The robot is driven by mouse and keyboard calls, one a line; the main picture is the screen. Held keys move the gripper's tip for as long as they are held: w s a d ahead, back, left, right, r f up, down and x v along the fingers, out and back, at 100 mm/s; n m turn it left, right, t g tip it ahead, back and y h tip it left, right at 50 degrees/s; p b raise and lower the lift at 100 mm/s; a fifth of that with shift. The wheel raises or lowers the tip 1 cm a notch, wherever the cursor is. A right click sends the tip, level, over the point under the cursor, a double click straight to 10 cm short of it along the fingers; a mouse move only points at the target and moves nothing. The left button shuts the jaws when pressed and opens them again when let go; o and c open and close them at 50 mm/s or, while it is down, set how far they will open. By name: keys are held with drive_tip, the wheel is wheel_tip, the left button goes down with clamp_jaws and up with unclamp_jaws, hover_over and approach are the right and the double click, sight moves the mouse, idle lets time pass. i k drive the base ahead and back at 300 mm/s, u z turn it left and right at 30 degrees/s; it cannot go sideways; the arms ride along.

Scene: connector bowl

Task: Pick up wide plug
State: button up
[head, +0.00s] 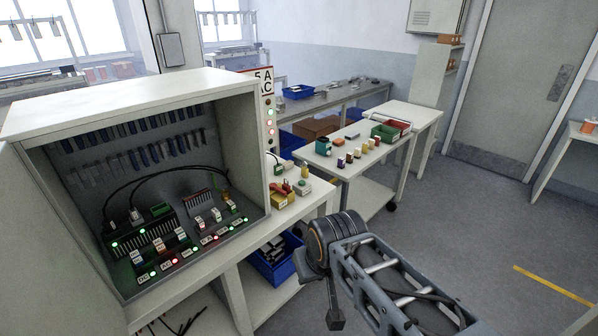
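I cannot tell for sure which item is the wide plug. Several small coloured pieces (350,157), yellow, purple, red and orange, stand on the white cart at the centre. Inside the open grey cabinet (170,84), black cables run to plugs on a dark socket block (135,235) with green lights. Small labelled pieces also sit on the cabinet's floor panel. My gripper (328,300) is in the lower middle, in front of the bench and well apart from these pieces. It is seen from behind and the side, so its opening is hidden.
A yellow holder (282,200) sits on the bench right of the cabinet. A blue bin (275,268) is below. Open floor lies at right.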

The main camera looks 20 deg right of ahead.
sight(278, 167)
drive_tip(key=z, duration=0.45)
drive_tip(key=i, duration=1.25)
drive_tip(key=u, duration=3.25)
drive_tip(key=k, duration=1.35)
drive_tip(key=z, duration=1.5)
drive_tip(key=i, duration=1)
drive_tip(key=u, duration=0.05)
